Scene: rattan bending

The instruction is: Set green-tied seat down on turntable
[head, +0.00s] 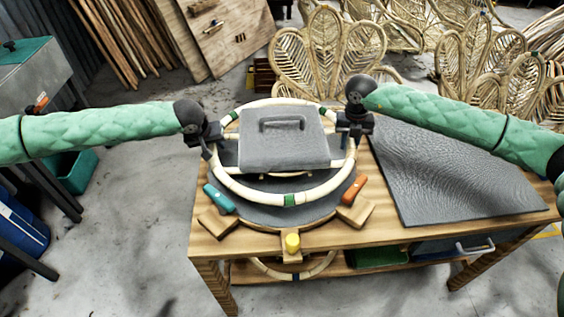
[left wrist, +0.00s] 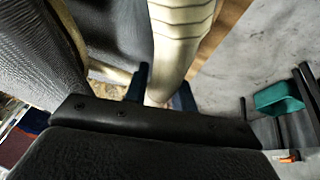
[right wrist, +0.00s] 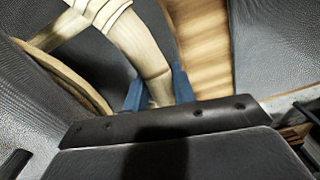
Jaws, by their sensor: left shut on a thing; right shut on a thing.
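The green-tied seat is a pale rattan ring (head: 235,192) with green and white bindings, seen in the head view over the round grey turntable (head: 265,214). Whether the ring touches the turntable or hangs just above it I cannot tell. My left gripper (head: 211,140) is shut on the ring's left side, and the blue fingers flank the rattan (left wrist: 177,40) in the left wrist view. My right gripper (head: 350,133) is shut on its right side, also around rattan (right wrist: 140,50) in the right wrist view. A grey square pad with a handle (head: 283,149) covers the ring's middle.
Around the turntable's front are orange (head: 354,190) and teal (head: 219,198) clamp handles, wooden blocks and a yellow knob (head: 292,243). A dark textured mat (head: 455,180) covers the bench's right part. Woven rattan chair backs (head: 325,60) stand behind the bench.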

